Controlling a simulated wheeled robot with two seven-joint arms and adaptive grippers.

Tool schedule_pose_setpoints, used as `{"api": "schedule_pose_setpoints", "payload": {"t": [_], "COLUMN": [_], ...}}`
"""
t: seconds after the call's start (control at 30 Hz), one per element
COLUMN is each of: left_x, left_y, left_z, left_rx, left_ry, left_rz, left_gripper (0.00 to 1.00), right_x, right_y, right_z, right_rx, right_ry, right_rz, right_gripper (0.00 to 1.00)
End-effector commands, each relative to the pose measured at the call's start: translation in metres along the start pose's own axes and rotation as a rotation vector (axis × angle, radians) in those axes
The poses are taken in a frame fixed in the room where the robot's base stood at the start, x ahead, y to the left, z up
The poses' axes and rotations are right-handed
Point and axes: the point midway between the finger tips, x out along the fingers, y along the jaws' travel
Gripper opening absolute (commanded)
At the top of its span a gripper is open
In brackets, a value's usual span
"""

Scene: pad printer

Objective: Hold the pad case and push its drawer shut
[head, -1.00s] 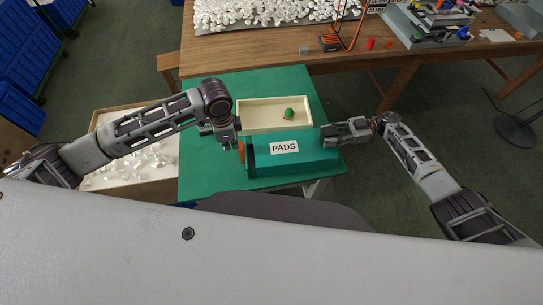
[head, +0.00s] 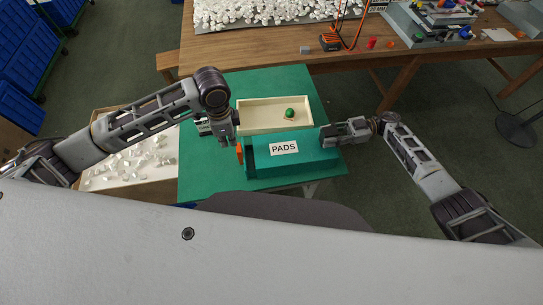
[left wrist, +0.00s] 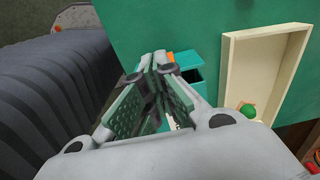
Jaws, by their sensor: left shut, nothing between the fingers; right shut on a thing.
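The teal pad case (head: 310,157) with its white PADS label lies on the green table top. In the left wrist view the orange front (left wrist: 170,56) shows just past my fingertips. My left gripper (head: 232,143) is shut and empty, just left of the orange front; I cannot tell whether they touch. My right gripper (head: 327,137) is shut on the right end of the case; its fingers partly cover that end.
A cream tray (head: 242,125) holding a green pad (head: 290,113) lies directly behind the case. A box of white pieces (head: 100,182) stands left of the green table (head: 205,180). A wooden bench (head: 270,58) with parts runs behind.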

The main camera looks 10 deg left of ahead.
Motion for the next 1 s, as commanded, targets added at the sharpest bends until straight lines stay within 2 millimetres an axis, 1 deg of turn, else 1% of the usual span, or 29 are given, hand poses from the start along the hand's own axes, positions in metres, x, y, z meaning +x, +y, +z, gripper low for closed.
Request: {"api": "schedule_pose_setpoints", "payload": {"t": [0.27, 0.37, 0.47, 0.7, 0.83, 1.0], "left_x": [-0.002, -0.003, -0.01, -0.041, -0.052, -0.053], "left_y": [0.0, -0.001, -0.001, -0.001, -0.001, 0.0], "left_z": [0.0, -0.001, -0.006, -0.021, -0.026, -0.026], "left_rx": [0.0, 0.001, 0.004, 0.022, 0.028, 0.029], "left_ry": [0.001, 0.002, 0.005, 0.005, 0.004, 0.002], "left_rz": [-0.001, -0.002, -0.004, -0.002, -0.002, 0.0], "left_gripper": [0.0, 0.13, 0.26, 0.57, 0.57, 0.57], "right_x": [0.001, 0.001, 0.001, 0.0, 0.0, 0.0], "right_y": [0.0, 0.0, 0.001, 0.001, 0.001, 0.001], "right_z": [-0.002, -0.002, -0.003, -0.003, -0.003, -0.003], "right_rx": [-0.001, -0.002, -0.002, -0.003, -0.004, -0.004], "right_ry": [0.005, 0.005, 0.006, 0.006, 0.006, 0.006], "right_rz": [-0.001, -0.001, -0.001, 0.0, 0.0, 0.0], "right_gripper": [0.0, 0.0, 0.0, 0.0, 0.0, 0.0]}}
